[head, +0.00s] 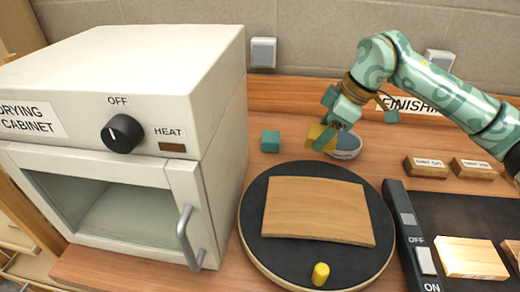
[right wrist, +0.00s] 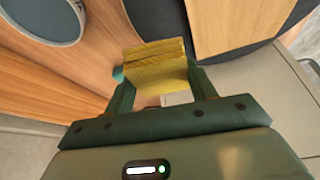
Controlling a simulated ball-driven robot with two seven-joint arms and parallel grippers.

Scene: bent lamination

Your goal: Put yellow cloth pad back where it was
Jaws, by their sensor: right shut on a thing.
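The yellow cloth pad (head: 317,138) is between the fingers of my right gripper (head: 333,118), which is shut on it. In the head view they are over the back of the bench, just left of and partly in front of a small bowl (head: 348,147). The right wrist view shows the pad (right wrist: 155,68) clamped between both fingertips of the gripper (right wrist: 155,85), with wood bench surface beyond. I cannot tell how high the pad is above the bench. My left gripper is not in view.
A teal block (head: 270,141) stands left of the pad. A dark turntable (head: 255,205) in front carries a bent wooden sheet (head: 318,208) and a yellow cylinder (head: 320,274). A drying cabinet (head: 135,105) fills the left. Labelled wooden blocks (head: 427,167) and a switch panel (head: 408,225) are right.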

